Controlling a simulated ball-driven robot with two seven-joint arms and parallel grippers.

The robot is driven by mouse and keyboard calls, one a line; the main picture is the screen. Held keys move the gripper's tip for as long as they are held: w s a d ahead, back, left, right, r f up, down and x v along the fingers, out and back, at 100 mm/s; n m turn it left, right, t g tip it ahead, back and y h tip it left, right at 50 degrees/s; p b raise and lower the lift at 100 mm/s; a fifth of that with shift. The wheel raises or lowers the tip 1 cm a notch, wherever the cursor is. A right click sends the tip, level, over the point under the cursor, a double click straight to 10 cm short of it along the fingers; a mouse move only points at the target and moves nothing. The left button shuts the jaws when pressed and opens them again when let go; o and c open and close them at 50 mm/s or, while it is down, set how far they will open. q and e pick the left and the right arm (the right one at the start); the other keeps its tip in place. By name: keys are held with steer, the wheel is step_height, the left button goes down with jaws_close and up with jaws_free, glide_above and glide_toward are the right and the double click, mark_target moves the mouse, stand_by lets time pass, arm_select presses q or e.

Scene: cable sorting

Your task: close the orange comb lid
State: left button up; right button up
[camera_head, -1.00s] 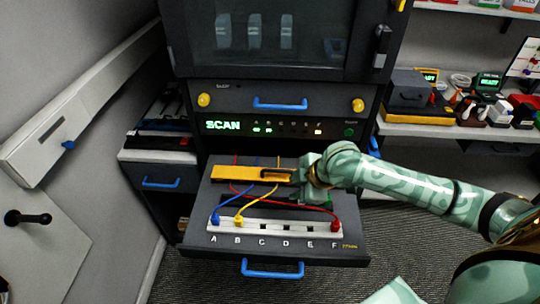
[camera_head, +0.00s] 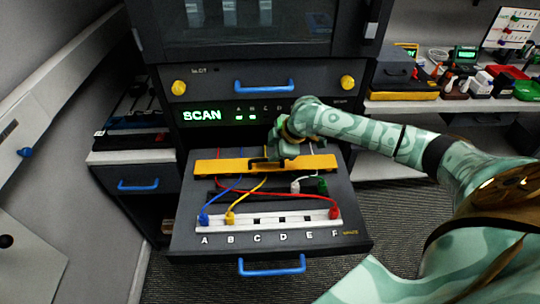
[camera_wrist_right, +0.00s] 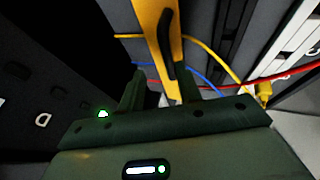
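The orange comb lid (camera_head: 218,167) is a long flat bar lying across the pulled-out tray, behind the row of sockets. Red, blue and yellow cables run past it, partly hidden by it. A dark handle (camera_wrist_right: 168,45) stands on the lid. My right gripper (camera_head: 268,159) is above the middle of the lid, at the handle. In the right wrist view my right gripper (camera_wrist_right: 168,92) has its fingers apart, with the orange lid seen between them. Whether they touch it is unclear. My left gripper is out of view.
A white socket strip (camera_head: 265,220) lettered A to F holds blue, yellow and red plugs at A, B and F. White (camera_head: 297,187) and green (camera_head: 322,188) connectors lie behind it. The drawer's blue handle (camera_head: 272,266) is in front. The SCAN panel (camera_head: 203,115) stands behind.

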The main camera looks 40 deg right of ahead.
mark_target(266, 160)
steer(key=shift+x, duration=1)
jaws_close()
steer(key=shift+s+a+f+t+h+p, duration=0.1)
steer(key=shift+s+a+t+h+p, duration=0.25)
steer(key=shift+p, duration=0.4)
steer(key=shift+s+f+t+p, duration=0.25)
steer(key=shift+f+t+p, duration=0.1)
steer(key=shift+t+p, duration=0.15)
steer(key=shift+s+a+f+n+t+h, duration=0.15)
steer(key=shift+f+n+t+h, duration=0.1)
steer(key=shift+f+n, duration=0.05)
jaws_free()
